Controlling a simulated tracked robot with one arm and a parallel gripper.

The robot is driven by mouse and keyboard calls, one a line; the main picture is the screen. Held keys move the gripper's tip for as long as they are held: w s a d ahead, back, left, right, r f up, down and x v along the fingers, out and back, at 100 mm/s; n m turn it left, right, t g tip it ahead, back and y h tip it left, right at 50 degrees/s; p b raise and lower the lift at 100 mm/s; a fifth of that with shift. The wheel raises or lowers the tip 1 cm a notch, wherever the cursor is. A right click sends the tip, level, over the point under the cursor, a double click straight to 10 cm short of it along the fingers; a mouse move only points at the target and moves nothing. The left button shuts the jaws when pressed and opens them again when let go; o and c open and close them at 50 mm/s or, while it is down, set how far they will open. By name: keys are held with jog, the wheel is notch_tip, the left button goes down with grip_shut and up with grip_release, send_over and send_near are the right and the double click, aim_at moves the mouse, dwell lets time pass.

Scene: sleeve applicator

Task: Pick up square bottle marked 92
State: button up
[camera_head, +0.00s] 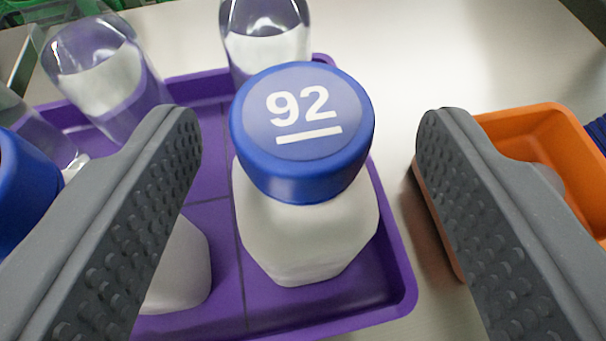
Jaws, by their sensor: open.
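The square bottle marked 92 (306,235) has a whitish body and a blue cap (303,130) with an underlined white 92 on top. It stands upright in the front right part of the purple tray (400,285). My gripper (310,125) is open, with one grey ridged finger to the left of the bottle and the other to its right. There is a clear gap on both sides, and neither finger appears to touch it. Nothing is between the fingers and the bottle's cap. The left finger partly hides another whitish bottle (185,270).
Another blue cap (20,190) shows at the left edge. An orange bin (540,120) stands at right, behind the right finger. The pale table (440,50) is bare at the back.

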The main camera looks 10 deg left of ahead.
jog(key=shift+f+b+x, duration=0.2)
jog(key=shift+b+x, duration=0.2)
jog(key=shift+x, duration=0.85)
jog(key=shift+f+b+x, duration=0.2)
jog(key=shift+b+x, duration=0.15)
jog(key=shift+x, duration=0.95)
jog(key=shift+s+a, duration=0.1)
jog(key=shift+s, duration=0.1)
jog(key=shift+c, duration=0.2)
grip_shut()
